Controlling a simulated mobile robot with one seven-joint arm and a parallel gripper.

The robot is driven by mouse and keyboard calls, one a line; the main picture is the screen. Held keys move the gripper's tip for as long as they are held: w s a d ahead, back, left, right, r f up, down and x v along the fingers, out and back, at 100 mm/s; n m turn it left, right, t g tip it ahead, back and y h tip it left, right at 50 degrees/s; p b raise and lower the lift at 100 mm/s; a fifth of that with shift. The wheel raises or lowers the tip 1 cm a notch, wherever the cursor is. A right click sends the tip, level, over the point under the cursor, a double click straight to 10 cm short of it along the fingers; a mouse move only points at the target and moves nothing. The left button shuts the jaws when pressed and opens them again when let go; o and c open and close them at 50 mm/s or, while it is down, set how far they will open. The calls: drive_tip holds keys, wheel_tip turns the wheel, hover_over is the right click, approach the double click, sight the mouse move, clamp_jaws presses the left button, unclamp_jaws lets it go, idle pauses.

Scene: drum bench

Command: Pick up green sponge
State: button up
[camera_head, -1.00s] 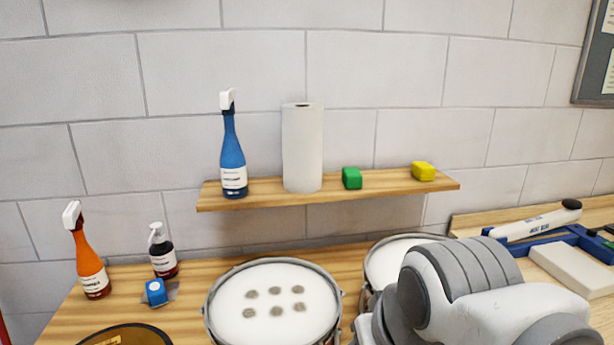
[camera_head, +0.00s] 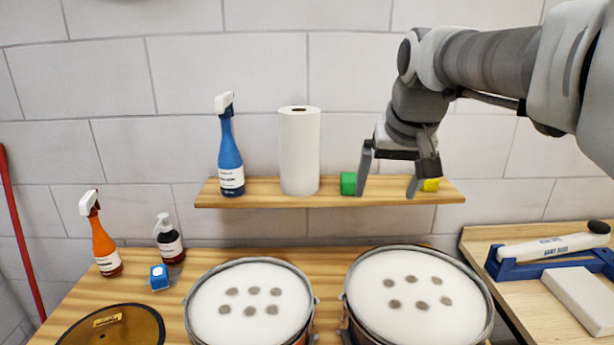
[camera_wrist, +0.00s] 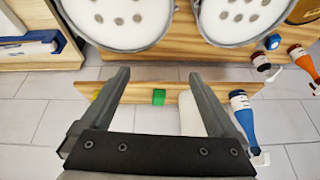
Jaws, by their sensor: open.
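The green sponge (camera_head: 348,183) sits on the wooden wall shelf (camera_head: 250,201), just right of the paper towel roll. My gripper (camera_head: 386,194) is open and empty, with its fingers pointing down in front of the shelf. In the head view its left finger is beside the sponge and covers part of its right side. In the wrist view the green sponge (camera_wrist: 159,97) lies between the two open fingers of my gripper (camera_wrist: 159,76), apart from both.
A paper towel roll (camera_head: 299,150) and a blue spray bottle (camera_head: 230,150) stand left of the sponge. A yellow sponge (camera_head: 432,185) is right, partly hidden by my gripper. Two drums (camera_head: 250,305) stand on the bench below.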

drive_tip(key=w+r+p, duration=0.4)
drive_tip(key=w, duration=1)
drive_tip(key=p, duration=0.3)
approach(350, 179)
drive_tip(key=shift+g+h, duration=0.4)
drive_tip(key=x, duration=0.5)
drive_tip(key=shift+w+a+r, duration=0.1)
drive_tip(key=shift+w+a, duration=0.05)
drive_tip(key=shift+a, duration=0.05)
drive_tip(key=shift+p+x, duration=0.9)
drive_tip(key=shift+x, duration=1.8)
drive_tip(key=shift+w+a+r, duration=0.1)
drive_tip(key=shift+w+a, duration=0.05)
drive_tip(key=shift+w, duration=0.05)
drive_tip(key=c, duration=1.3)
